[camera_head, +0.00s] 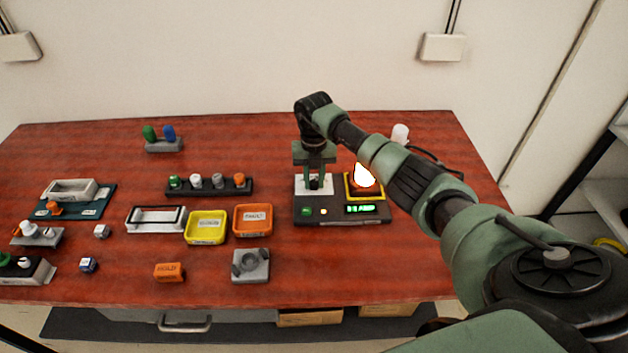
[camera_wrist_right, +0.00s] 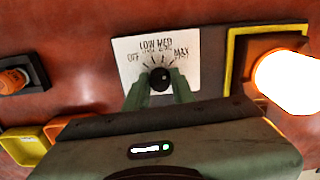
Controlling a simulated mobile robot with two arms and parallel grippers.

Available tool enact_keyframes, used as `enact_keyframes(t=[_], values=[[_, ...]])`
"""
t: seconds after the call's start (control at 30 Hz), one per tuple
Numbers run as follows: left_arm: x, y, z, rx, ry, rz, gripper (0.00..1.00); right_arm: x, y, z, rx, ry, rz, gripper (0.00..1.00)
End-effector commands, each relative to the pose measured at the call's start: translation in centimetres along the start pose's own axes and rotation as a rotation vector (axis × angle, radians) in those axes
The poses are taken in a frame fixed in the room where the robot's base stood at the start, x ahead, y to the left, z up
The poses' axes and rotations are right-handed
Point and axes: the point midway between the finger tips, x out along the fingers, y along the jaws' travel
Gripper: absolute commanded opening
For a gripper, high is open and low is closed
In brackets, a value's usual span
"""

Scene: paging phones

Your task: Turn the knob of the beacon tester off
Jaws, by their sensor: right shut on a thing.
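The beacon tester (camera_head: 340,216) is a dark box on the right half of the red table. It has a white dial plate (camera_head: 300,184), a green-lit display (camera_head: 360,209) and a glowing beacon (camera_head: 364,175) in a yellow-framed socket. In the wrist view the dial plate (camera_wrist_right: 190,45) reads OFF, LOW, MED and MAX around a black knob (camera_wrist_right: 160,78). My right gripper (camera_head: 314,183) points down at the plate, shut on the knob, one finger on each side. Where the knob points is unclear. The beacon (camera_wrist_right: 290,82) shines brightly there too. My left gripper is out of view.
A yellow bin (camera_head: 206,241) and an orange bin (camera_head: 253,234) stand left of the tester. A grey fixture (camera_head: 250,278) and an orange block (camera_head: 169,272) lie nearer the front edge. A dark rack (camera_head: 208,191) holds several coloured caps. The front right table area is bare.

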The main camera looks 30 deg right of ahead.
Motion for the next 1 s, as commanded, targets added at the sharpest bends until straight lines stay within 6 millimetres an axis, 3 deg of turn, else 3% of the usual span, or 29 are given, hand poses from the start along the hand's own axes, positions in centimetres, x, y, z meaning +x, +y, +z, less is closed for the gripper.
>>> enact_keyframes(t=[0.27, 1.0], values=[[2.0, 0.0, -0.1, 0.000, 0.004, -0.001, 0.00, 0.3, -0.1, 0.1, -0.183, -0.003, -0.002, 0.00], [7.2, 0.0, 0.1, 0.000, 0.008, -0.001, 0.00, 0.2, 0.0, 0.1, -0.884, -0.003, -0.001, 0.00]])
